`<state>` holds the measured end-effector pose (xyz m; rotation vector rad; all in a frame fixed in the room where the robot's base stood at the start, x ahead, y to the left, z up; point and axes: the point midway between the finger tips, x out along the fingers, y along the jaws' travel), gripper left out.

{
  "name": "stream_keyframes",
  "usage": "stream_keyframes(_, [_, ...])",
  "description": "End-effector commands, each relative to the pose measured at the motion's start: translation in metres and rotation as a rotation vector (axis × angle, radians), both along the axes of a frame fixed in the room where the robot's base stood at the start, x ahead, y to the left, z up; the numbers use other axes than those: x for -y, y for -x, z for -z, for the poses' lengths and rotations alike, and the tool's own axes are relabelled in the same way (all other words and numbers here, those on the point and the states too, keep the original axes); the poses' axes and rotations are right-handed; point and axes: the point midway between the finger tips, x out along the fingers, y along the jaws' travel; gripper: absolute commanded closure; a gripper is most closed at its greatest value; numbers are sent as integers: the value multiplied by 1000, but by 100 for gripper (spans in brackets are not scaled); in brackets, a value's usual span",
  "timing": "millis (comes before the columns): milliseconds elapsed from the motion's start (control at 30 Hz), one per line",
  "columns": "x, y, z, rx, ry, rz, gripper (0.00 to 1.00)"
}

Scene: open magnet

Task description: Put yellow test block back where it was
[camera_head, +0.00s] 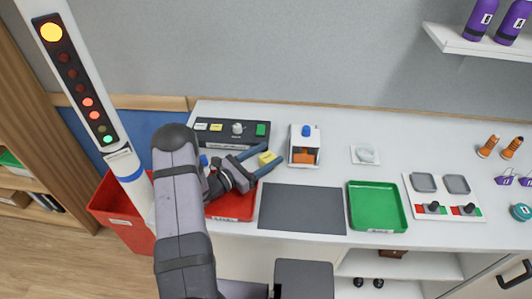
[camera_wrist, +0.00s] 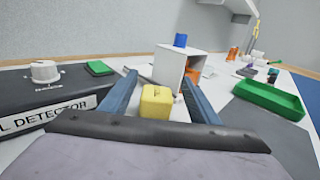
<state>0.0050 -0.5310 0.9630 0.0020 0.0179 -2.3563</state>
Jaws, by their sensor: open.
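The small yellow block (camera_head: 267,158) lies near the red tray and the dark detector box, and looks to rest on the white table. In the wrist view the yellow block (camera_wrist: 156,102) sits between the two blue fingers, with a gap on each side. Its lower front is hidden by the gripper body. My gripper (camera_head: 266,157) is open around the block and, in the wrist view (camera_wrist: 160,98), neither finger appears to touch it.
The dark detector box (camera_wrist: 50,85) with a knob and green button is close on the left. A red tray (camera_head: 233,213) lies under my wrist. A white box with a blue top (camera_head: 304,135) stands just beyond. A dark grey mat (camera_head: 302,208) and green tray (camera_head: 377,207) lie right.

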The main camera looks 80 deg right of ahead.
Motion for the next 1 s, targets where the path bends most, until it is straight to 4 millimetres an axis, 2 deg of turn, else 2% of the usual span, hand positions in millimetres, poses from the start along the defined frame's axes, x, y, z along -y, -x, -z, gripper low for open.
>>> stream_keyframes(200, [-23,-28,0,2,8,-5,44])
stream_keyframes(400, [-41,-46,-3,3,10,-3,44])
stream_keyframes(567, [-49,-53,-4,4,11,-1,44])
stream_keyframes(867, [-51,-55,-7,8,12,1,44])
stream_keyframes(1000, [-60,-63,-12,44,11,18,44])
